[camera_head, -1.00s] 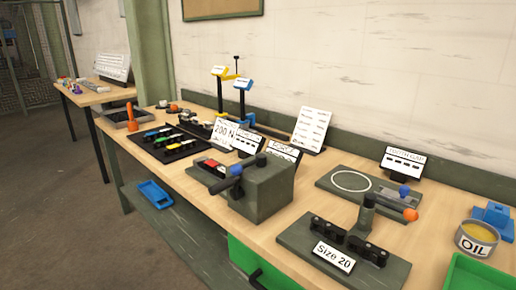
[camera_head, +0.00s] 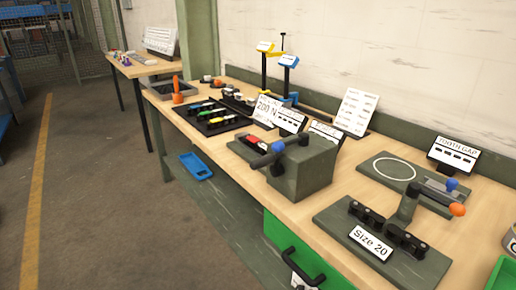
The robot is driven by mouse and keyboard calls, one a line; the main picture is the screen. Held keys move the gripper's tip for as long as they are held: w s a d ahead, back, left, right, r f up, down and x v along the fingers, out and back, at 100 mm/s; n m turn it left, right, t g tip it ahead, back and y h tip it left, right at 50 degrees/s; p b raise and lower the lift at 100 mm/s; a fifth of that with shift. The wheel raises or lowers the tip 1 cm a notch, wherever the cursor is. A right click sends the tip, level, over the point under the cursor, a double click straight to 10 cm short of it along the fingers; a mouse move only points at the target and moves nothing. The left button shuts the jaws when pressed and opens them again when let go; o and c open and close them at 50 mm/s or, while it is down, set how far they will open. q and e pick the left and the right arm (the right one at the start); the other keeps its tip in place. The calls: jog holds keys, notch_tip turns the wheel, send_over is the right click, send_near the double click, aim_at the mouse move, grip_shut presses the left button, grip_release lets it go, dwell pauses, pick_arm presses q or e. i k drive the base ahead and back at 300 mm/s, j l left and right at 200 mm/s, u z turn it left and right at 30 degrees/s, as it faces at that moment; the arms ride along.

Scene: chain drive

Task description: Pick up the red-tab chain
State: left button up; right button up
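A small red tab (camera_head: 258,139) shows on a dark strip just left of the grey block fixture (camera_head: 305,168); this may be the red-tab chain, but the block and its handle partly hide it. A black tray (camera_head: 240,122) farther back on the bench holds several dark chains with coloured tabs, among them blue, green and yellow. I cannot make out a red tab in that tray. Neither of my grippers is in view.
The wooden bench (camera_head: 300,229) runs along the wall. A grey plate (camera_head: 335,217) with a "Size 20" sign stands at the near right. A green drawer (camera_head: 281,238) with a black handle is under the bench. Open floor (camera_head: 110,200) lies to the left.

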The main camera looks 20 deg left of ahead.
aim_at(253, 143)
jog(key=z, duration=0.65)
jog(key=j+z, duration=0.2)
jog(key=z, duration=0.3)
jog(key=j+z, duration=0.2)
jog(key=z, duration=0.25)
jog(key=j+z, duration=0.25)
jog(key=k+j+z, duration=0.1)
jog(key=j+z, duration=0.2)
jog(key=j, duration=0.15)
jog(key=k+j+z, duration=0.2)
jog(key=j, duration=0.25)
jog(key=k+j+z, duration=0.25)
jog(key=j, duration=0.2)
jog(key=k+j+z, duration=0.2)
jog(key=j, duration=0.25)
jog(key=k+j+z, duration=0.1)
jog(key=k+j, duration=0.35)
jog(key=j, duration=0.2)
jog(key=k+j+z, duration=0.1)
jog(key=k+j, duration=0.4)
jog(key=j, duration=0.05)
